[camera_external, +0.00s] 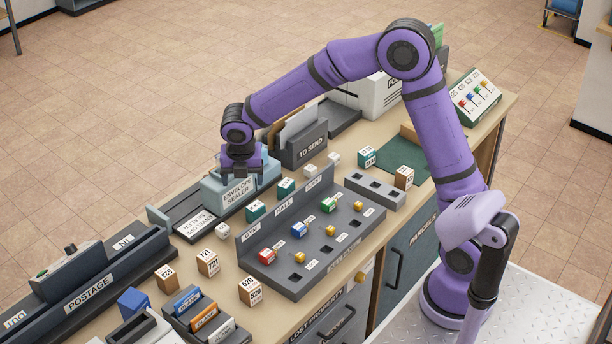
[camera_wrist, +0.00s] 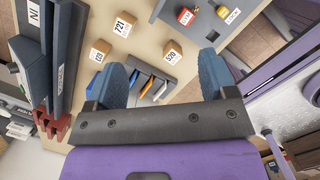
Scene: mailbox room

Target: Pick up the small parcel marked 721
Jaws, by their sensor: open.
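The small parcel marked 721 (camera_external: 208,263) is a brown cube with a white label, standing on the counter left of the grey key panel. It also shows in the wrist view (camera_wrist: 124,26), at the top left, beyond my fingers. My gripper (camera_external: 241,172) is above the envelope sealer, higher than the parcel and behind it, apart from it. In the wrist view my gripper (camera_wrist: 161,76) has its two blue fingers spread wide, with nothing held between them.
Similar brown parcels stand near: one to the left (camera_external: 167,278) and one marked 520 (camera_external: 250,291) to the right. The envelope sealer (camera_external: 228,192), postage machine (camera_external: 90,290), key panel (camera_external: 284,279) and card holder (camera_external: 200,315) surround them. Bare counter lies between the parcels.

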